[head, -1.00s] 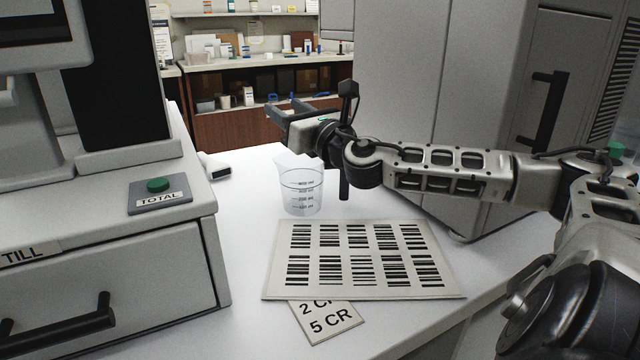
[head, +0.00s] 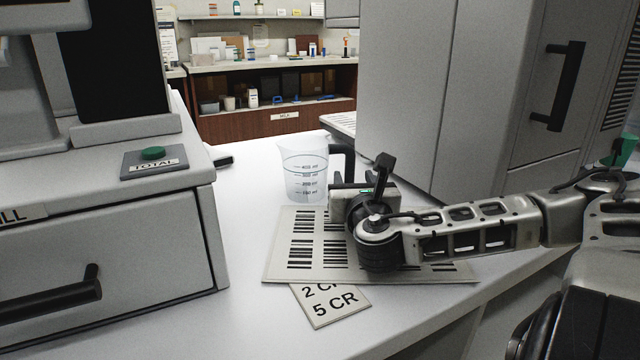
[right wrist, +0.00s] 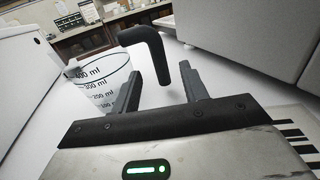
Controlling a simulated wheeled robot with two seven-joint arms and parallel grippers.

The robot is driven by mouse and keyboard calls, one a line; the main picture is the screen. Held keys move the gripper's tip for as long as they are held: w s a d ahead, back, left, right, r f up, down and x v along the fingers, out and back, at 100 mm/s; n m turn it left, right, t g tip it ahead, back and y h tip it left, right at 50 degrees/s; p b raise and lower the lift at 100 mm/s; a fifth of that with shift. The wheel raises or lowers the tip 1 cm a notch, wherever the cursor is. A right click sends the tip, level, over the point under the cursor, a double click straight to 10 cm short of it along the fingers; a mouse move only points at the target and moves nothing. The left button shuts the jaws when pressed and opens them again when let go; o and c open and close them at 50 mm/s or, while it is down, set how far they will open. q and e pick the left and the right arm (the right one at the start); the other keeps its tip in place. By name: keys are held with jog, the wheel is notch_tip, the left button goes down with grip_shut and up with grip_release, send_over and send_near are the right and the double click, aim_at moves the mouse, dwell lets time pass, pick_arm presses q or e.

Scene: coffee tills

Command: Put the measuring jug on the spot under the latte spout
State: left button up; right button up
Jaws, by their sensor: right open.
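The clear measuring jug (head: 303,178) stands upright on the white counter, just behind the barcode board. Its black handle (head: 348,160) points right. In the right wrist view the jug (right wrist: 104,88) is at the left, and its handle (right wrist: 150,42) hangs just beyond the fingers, roughly between them. My right gripper (head: 350,183) is open and empty, low beside the jug's handle side; its two fingers also show in the right wrist view (right wrist: 162,85). I cannot tell whether a finger touches the handle. The latte spout and its spot are not in view. My left gripper is not in view.
A barcode board (head: 302,262) lies under my right arm, with a price card (head: 330,304) at its front edge. The till (head: 110,240) with its TOTAL button stands left. A large grey cabinet (head: 400,100) rises behind right. Counter left of the jug is clear.

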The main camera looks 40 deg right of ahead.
aim_at(351, 170)
jog(key=shift+x, duration=0.8)
jog(key=b+x, duration=0.1)
jog(key=x, duration=0.4)
jog(key=shift+w+d, duration=0.15)
jog(key=shift+d, duration=0.05)
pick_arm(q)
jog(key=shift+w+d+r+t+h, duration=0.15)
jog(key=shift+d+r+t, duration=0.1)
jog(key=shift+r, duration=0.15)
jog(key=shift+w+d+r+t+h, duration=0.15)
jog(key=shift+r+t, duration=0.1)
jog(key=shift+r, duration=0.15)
pick_arm(e)
jog(key=shift+w+d, duration=0.1)
jog(key=shift+w, duration=0.05)
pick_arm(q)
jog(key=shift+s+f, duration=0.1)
pick_arm(e)
grip_shut()
